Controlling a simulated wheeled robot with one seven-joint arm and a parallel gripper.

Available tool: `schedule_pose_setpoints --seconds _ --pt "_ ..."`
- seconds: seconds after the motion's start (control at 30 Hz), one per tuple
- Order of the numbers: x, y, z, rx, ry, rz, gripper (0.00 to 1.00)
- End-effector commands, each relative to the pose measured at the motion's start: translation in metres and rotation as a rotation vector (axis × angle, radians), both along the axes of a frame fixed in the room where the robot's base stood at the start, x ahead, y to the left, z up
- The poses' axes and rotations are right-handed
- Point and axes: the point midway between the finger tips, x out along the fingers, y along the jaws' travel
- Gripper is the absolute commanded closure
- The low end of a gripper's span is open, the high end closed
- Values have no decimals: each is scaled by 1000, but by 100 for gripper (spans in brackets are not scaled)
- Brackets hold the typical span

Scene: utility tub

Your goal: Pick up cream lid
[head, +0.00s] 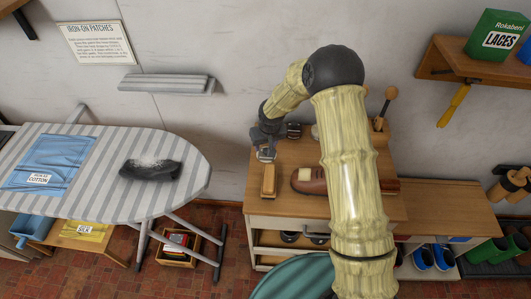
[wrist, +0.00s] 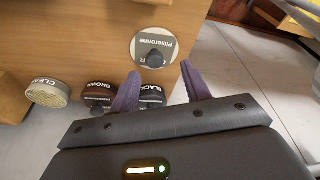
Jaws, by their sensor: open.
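A round pale lid (wrist: 153,40) with a dark knob and the word "Pliseronne" lies on the wooden bench top, near its edge, in the wrist view; I take it for the cream lid. My gripper (wrist: 160,82) is open, with its two purple fingers pointing toward the lid. The lid shows beyond the fingertips, roughly between them, and nothing is held. In the head view my gripper (head: 266,154) is over the left part of the bench (head: 283,158). I cannot make out the lid there.
A brush (head: 268,182) and a brown shoe (head: 310,181) are on the bench. The ironing board (head: 185,150) stands left.

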Motion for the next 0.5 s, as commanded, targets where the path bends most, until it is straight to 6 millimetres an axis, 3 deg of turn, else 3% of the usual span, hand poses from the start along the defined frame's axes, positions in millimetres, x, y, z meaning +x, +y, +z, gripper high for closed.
schedule_pose_setpoints --seconds 0.3,0.5 --pt "11 -4 -36 -1 2 -7 53" --pt "12 -1 -40 0 -1 -2 53"
